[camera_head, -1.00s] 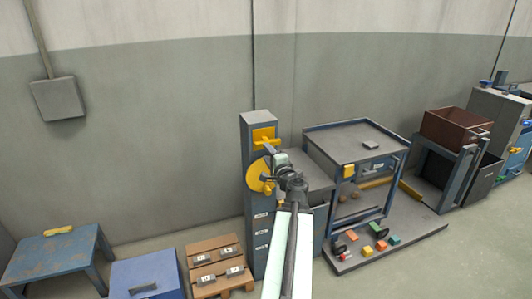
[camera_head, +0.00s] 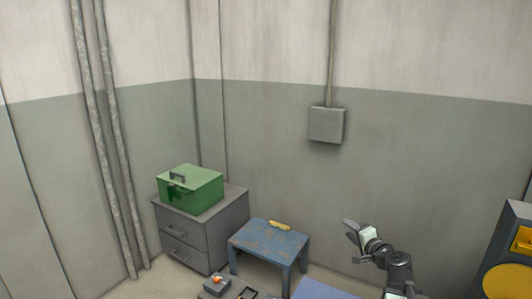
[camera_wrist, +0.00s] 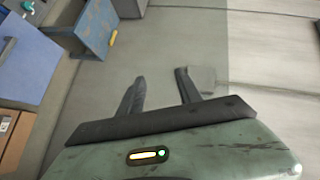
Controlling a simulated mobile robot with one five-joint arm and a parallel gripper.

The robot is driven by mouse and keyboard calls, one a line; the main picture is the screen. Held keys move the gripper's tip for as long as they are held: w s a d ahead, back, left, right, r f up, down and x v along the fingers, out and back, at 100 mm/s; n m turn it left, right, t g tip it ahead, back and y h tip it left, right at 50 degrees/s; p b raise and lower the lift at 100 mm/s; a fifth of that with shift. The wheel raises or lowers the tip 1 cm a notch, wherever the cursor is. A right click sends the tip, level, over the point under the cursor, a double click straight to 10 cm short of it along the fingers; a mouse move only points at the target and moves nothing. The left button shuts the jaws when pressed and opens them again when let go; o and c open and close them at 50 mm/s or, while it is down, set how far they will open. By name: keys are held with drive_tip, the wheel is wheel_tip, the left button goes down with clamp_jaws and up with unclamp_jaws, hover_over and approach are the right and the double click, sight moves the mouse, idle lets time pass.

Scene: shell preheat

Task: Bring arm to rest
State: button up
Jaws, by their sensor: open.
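My gripper (camera_head: 354,234) is at the lower right of the head view, raised in front of the grey-green wall. Its two dark fingers stand apart and nothing is between them. The wrist view also shows my gripper (camera_wrist: 159,88) open and empty, with the wall and floor beyond the fingers. My arm's folded links show below the gripper in the head view. No object touches the fingers.
A blue table (camera_head: 270,242) with a yellow item (camera_head: 279,225) stands left of my arm. A green box (camera_head: 190,188) sits on a grey drawer cabinet (camera_head: 183,239). A grey wall box (camera_head: 326,125) hangs above. A grey column (camera_head: 516,222) stands at the right edge.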

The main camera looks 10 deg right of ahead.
drive_tip(key=s+a+f+n+g+y, duration=0.1)
drive_tip(key=s+a+f+n+g, duration=0.2)
drive_tip(key=a, duration=0.6)
drive_tip(key=s+a+f+n+g+y, duration=0.1)
drive_tip(key=a+f+n+g, duration=0.3)
drive_tip(key=a, duration=0.6)
drive_tip(key=s+a+f+n+g+y, duration=0.1)
drive_tip(key=s+a+f+n+g, duration=0.1)
drive_tip(key=a+f+n, duration=0.5)
drive_tip(key=s+d+f+m+g+h, duration=0.1)
drive_tip(key=s+d+f+g+h, duration=0.2)
drive_tip(key=s, duration=0.2)
drive_tip(key=s+d+f+g+h, duration=0.2)
drive_tip(key=s+g, duration=0.1)
drive_tip(key=s, duration=0.2)
wheel_tip(320, 180, up, 12)
drive_tip(key=s+p, duration=0.1)
drive_tip(key=p, duration=1.1)
drive_tip(key=shift+s+d+r+g+p, duration=0.25)
drive_tip(key=shift+d+g+p, duration=0.05)
